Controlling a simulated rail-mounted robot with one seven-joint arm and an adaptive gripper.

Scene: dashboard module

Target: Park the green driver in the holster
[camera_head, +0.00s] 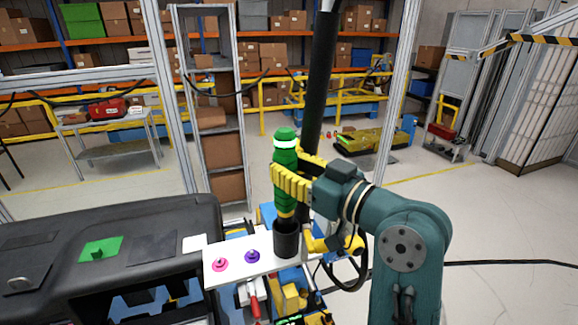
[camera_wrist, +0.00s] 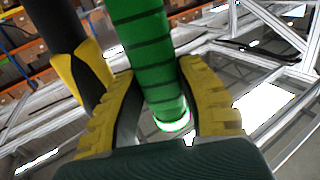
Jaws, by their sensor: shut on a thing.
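The green driver (camera_head: 286,158) stands upright in my gripper (camera_head: 292,180), with dark bands and a white ring near its top. The yellow fingers are shut around its body; the wrist view also shows the green driver (camera_wrist: 150,60) between both fingers of my gripper (camera_wrist: 158,75). The holster appears to be the black cup (camera_head: 286,241) at the right end of a white board. The driver's dark, yellow-marked lower end is at the cup's mouth, in line with it. How deep its tip sits inside is hidden.
The white board (camera_head: 235,262) also bears a pink knob (camera_head: 220,265) and a purple knob (camera_head: 252,257). A tall black pole (camera_head: 318,85) rises close behind my gripper. The black dashboard (camera_head: 150,225) lies to the left.

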